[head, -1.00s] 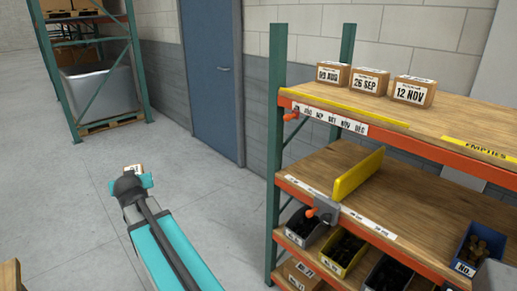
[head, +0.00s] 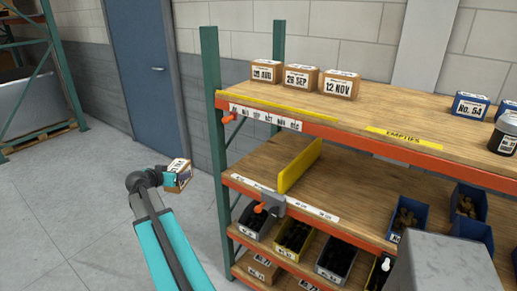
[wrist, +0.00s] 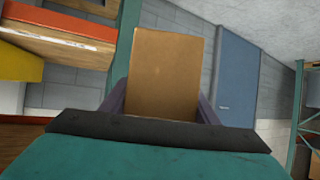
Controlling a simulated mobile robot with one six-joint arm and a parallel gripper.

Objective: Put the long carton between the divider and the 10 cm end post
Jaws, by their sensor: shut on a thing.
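My gripper (head: 166,178) is shut on a small brown carton (head: 179,174) with a white label, held in the air left of the rack. In the wrist view the carton (wrist: 165,72) stands between the two fingers, its plain brown face toward the camera. The yellow divider (head: 300,165) stands upright on the rack's middle shelf (head: 360,190), with a grey clamp and orange knob (head: 265,208) at the front edge. The green upright post (head: 213,120) is at the rack's left end. Bare shelf shows between post and divider. I cannot read a 10 cm marking.
Three dated cartons (head: 297,78) stand on the top shelf (head: 400,118). An orange beam (head: 350,142) runs along its front. A blue door (head: 137,70) is behind. Floor at left is clear.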

